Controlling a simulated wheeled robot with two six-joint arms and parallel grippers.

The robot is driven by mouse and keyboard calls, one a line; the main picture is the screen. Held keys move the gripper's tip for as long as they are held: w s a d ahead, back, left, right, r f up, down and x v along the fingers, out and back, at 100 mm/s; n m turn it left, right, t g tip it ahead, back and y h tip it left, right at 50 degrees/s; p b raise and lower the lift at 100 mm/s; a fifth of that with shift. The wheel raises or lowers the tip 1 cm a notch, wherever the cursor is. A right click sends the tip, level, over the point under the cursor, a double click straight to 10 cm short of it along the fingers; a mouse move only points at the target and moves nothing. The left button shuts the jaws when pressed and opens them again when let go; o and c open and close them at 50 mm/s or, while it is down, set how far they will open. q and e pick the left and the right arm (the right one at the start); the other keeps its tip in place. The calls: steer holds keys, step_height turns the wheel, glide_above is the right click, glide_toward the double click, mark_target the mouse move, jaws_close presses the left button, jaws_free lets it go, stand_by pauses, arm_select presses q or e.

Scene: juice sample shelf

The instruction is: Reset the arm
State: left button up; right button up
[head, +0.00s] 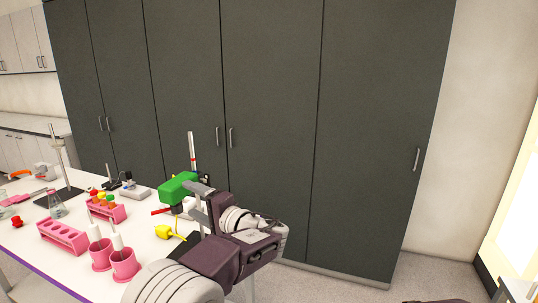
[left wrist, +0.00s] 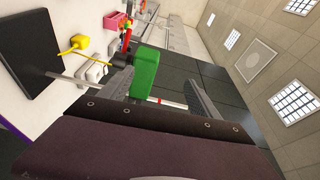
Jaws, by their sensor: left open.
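My left arm reaches in from the bottom of the head view, with its left gripper (head: 198,200) over the right end of the lab table (head: 140,233). The gripper is open. A green block-shaped thing (head: 178,186) shows just beyond the fingers. In the left wrist view the green thing (left wrist: 146,74) appears between the two spread fingers (left wrist: 158,92); I cannot tell whether it touches them. My right gripper is not in view.
Pink racks (head: 62,237), pink cups (head: 124,264) with white tubes, a flask (head: 56,207) and a yellow item (head: 166,232) stand on the table. A stand with a thin rod (head: 192,150) rises behind the green thing. Tall dark cabinets (head: 270,110) close off the back.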

arm_select(q)
steer(key=s+a+f+n+g, duration=0.2)
steer(key=s+a+f+g, duration=0.15)
steer(key=s+a, duration=0.35)
steer(key=s+a+f+n+g+h+p, duration=0.1)
steer(key=s+a+f+g+h, duration=0.45)
steer(key=s+f, duration=0.55)
steer(key=s+d+f+n+g+h, duration=0.2)
steer(key=s+d+f+h, duration=0.35)
steer(key=s+f, duration=0.4)
steer(key=d+f+n+t+h, duration=0.1)
steer(key=d+f+h, duration=0.3)
steer(key=d, duration=0.5)
steer(key=shift+s+f+n+t, duration=0.3)
steer(key=shift+f+t, duration=0.1)
steer(key=shift+f, duration=0.15)
